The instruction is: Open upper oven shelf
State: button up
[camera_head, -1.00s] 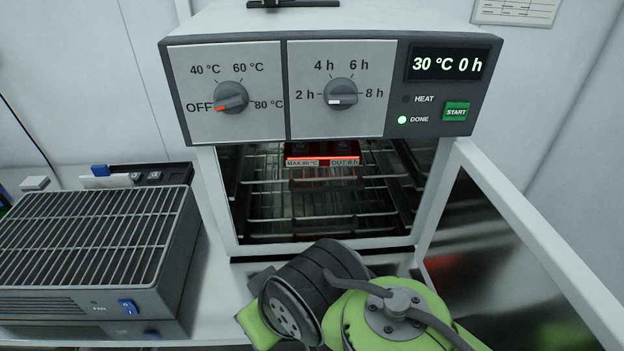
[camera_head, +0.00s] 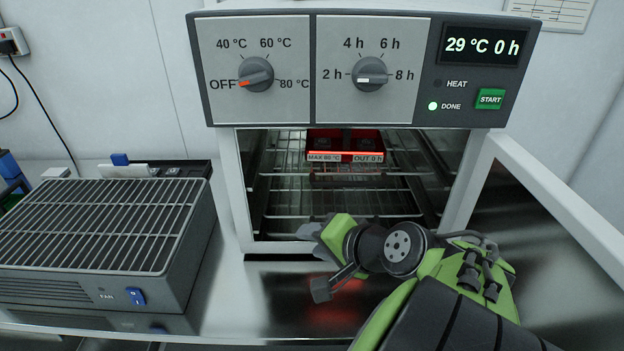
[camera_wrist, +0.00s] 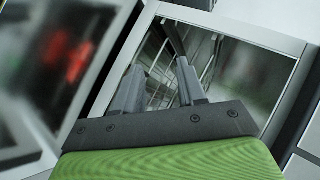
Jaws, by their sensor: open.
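The oven (camera_head: 243,190) stands at the centre with its glass door (camera_head: 545,185) swung open to the right. Inside, the upper shelf (camera_head: 405,181) is a wire rack that appears pushed in. A red tray (camera_head: 318,140) labelled "MAX 80 °C" and "OUT 0 h" sits at the upper level. A lower wire shelf (camera_head: 340,207) shows beneath it. My gripper (camera_head: 310,231) is in front of the lower part of the opening, turned towards the left. In the wrist view my gripper (camera_wrist: 160,85) has its two fingers apart with nothing between them, and rack wires show beyond. Contact with a shelf cannot be seen.
The oven's control panel (camera_head: 360,70) overhangs the opening; its display reads 29 °C 0 h and the DONE light is lit. A fan box with a grille (camera_head: 100,225) stands left on the bench.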

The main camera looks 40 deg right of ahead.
aim_at(348, 186)
jog(key=s+d+r+m+t+h+b, duration=0.25)
jog(key=s+d+m+t+h, duration=0.2)
jog(key=d+m, duration=0.5)
jog(key=shift+n+g+h, duration=0.25)
jog(key=shift+n, duration=0.4)
jog(key=p+x, duration=0.1)
jog(key=x, duration=0.4)
jog(key=d+p+x, duration=0.1)
jog(key=x, duration=0.4)
jog(key=p+x, duration=0.1)
jog(key=x, duration=0.4)
jog(key=shift+d+r, duration=0.3)
jog(key=shift+d, duration=0.1)
jog(key=shift+s, duration=0.15)
grip_shut()
